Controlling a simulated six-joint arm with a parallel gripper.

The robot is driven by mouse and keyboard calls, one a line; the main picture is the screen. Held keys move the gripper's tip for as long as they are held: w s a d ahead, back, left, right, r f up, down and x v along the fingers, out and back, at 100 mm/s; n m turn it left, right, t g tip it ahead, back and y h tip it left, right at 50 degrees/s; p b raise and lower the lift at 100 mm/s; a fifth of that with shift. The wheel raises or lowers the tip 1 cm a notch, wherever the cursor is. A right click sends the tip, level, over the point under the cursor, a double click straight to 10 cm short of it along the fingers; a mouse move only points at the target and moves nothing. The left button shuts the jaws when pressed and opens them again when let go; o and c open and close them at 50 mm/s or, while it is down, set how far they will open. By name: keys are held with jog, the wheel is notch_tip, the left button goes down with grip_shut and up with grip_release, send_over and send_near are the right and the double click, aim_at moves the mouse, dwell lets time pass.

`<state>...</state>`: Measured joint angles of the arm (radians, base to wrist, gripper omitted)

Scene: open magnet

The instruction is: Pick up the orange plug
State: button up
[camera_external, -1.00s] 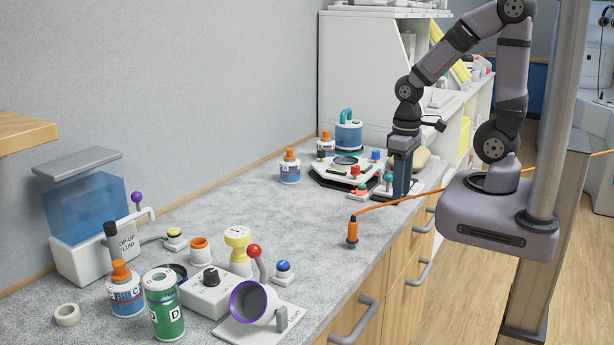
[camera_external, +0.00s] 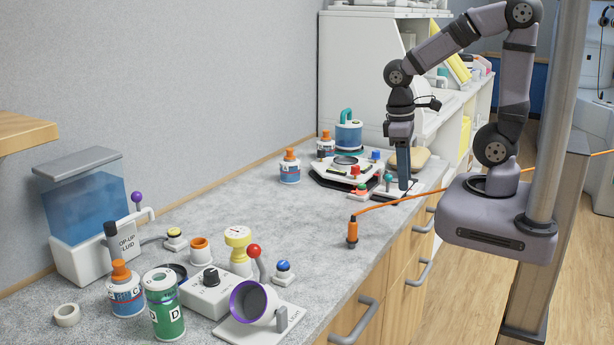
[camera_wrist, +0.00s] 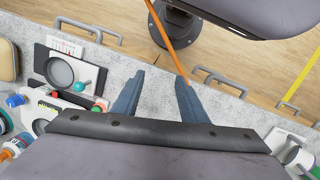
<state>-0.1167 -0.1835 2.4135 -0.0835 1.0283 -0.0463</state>
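The orange plug (camera_external: 352,232) stands upright on the grey counter near its front edge in the external view. An orange cable (camera_external: 395,201) runs from its top to the right, past my gripper and my base. My gripper (camera_external: 403,187) points down, above and to the right of the plug, apart from it. In the wrist view my gripper (camera_wrist: 160,77) has its two fingers apart with nothing between them. The orange cable (camera_wrist: 166,35) comes down there to the right finger. The plug does not show in the wrist view.
A white device with coloured knobs (camera_external: 345,172) stands behind my gripper. The counter (camera_external: 300,220) around the plug is mostly clear. Drawer handles (camera_external: 425,272) stick out below the edge.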

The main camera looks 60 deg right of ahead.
jog(key=w+a+n+t+h+b, duration=0.3)
jog(key=a+n+t+h+b, duration=0.75)
jog(key=a+n, duration=1.05)
jog(key=n+h+p, duration=0.2)
jog(key=h, duration=0.2)
send_near(354, 231)
jog(key=d, duration=0.1)
jog(key=w+d, duration=0.1)
jog(key=shift+w+d+r+t+y, duration=0.1)
jog(key=shift+d+r+t+y, duration=0.15)
jog(key=shift+d+r+t, duration=0.15)
jog(key=shift+f+m, duration=0.3)
jog(key=shift+f, duration=0.05)
jog(key=shift+w+d+r+p, duration=0.1)
jog(key=shift+w+d+p, duration=0.15)
jog(key=shift+d+p, duration=0.1)
jog(key=p+x, duration=0.2)
jog(key=x, duration=0.3)
jog(key=shift+w+d, duration=0.15)
jog(key=shift+w, duration=0.05)
jog(key=shift+w+d, duration=0.15)
jog(key=shift+d, duration=0.1)
